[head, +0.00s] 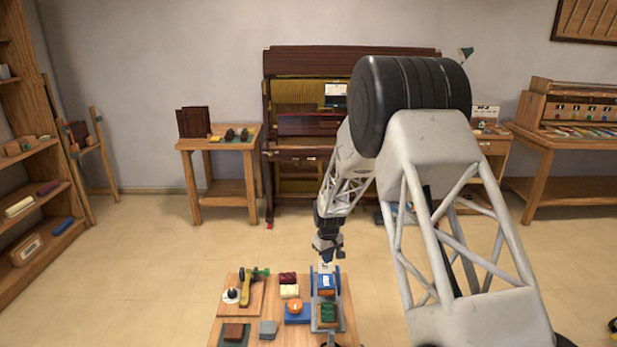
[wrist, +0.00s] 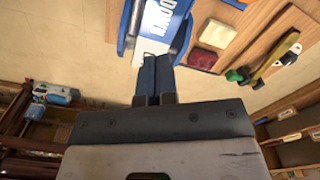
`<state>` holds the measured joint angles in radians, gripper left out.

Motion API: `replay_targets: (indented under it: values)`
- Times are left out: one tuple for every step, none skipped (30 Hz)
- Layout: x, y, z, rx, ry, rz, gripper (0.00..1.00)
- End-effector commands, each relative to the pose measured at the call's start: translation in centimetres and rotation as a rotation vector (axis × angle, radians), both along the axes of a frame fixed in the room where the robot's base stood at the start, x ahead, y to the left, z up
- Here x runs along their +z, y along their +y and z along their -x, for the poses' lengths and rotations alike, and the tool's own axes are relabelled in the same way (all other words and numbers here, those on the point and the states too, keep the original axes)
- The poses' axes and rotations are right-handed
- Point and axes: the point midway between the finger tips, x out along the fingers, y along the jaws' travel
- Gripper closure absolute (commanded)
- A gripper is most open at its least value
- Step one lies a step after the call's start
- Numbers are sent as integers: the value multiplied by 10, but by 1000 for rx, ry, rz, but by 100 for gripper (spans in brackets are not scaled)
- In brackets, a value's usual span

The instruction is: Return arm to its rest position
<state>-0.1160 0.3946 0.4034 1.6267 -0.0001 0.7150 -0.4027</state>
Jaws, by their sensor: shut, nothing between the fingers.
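My gripper (head: 326,258) hangs pointing down above the far edge of the small wooden work table (head: 255,340) in the head view. It is close to the blue device (head: 338,284) at the table's back right, and whether they touch I cannot tell. In the wrist view my gripper (wrist: 154,62) shows its two dark fingers together with nothing between them. Just beyond the fingertips is the blue-framed device with a white label reading "DOWN" (wrist: 160,20).
On the table are red (head: 288,278) and cream (head: 289,291) blocks, a blue tray (head: 297,319), a green-handled tool (head: 247,287) and a grey block (head: 268,329). An upright piano (head: 350,57) stands behind. A side table (head: 190,145) and shelves (head: 30,150) are at left. Open floor lies between.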

Motion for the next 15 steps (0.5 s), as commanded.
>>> replay_targets:
  values:
    - [6, -1, 2, -3, -4, 0, 100]
    - [10, -2, 4, -6, -5, -1, 100]
    - [16, -3, 6, -10, -7, 0, 100]
    - [20, -4, 9, -13, -9, -1, 100]
    - [26, -5, 12, -17, -11, -2, 100]
    - [34, -7, 16, -23, -13, -1, 100]
    - [41, -8, 19, -28, -15, -2, 100]
    - [48, -10, 23, -33, -17, -2, 100]
    - [57, -12, 29, -41, -20, -3, 100]
    - [64, -13, 33, -47, -23, -3, 100]
    - [72, -15, 38, -53, -26, -2, 100]
    - [81, -17, 45, -61, -29, -3, 100]
    - [90, -19, 50, -68, -33, -4, 100]
    - [97, -21, 55, -74, -36, -4, 100]
    - [106, -23, 62, -83, -40, -5, 100]
